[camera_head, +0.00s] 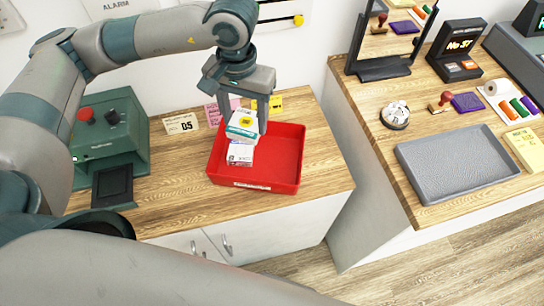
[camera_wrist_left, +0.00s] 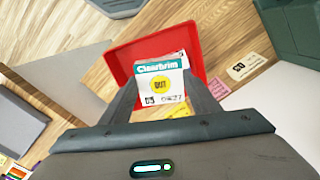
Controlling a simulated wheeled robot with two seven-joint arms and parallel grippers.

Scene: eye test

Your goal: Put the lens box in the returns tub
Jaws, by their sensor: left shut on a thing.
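My left gripper (camera_head: 251,118) is shut on the lens box (camera_head: 243,124), a white box with a teal band and a round yellow sticker. The held box is over the left part of the red tub (camera_head: 286,163). In the left wrist view the box (camera_wrist_left: 161,82) sits between the two fingers and reads "Clearbrim", with "OUT" on the sticker. The tub's red rim (camera_wrist_left: 193,47) shows around it there. Another white box (camera_head: 240,154) is in the tub below it; whether the two touch, I cannot tell. My right gripper is not in view.
A green machine (camera_head: 107,135) with a red button stands left of the tub. Small cards, one marked "D5" (camera_head: 181,124), stand behind it. On the right counter are a grey tray (camera_head: 458,163), a mirror (camera_head: 385,35) and a small bowl (camera_head: 395,116). A gap separates the counters.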

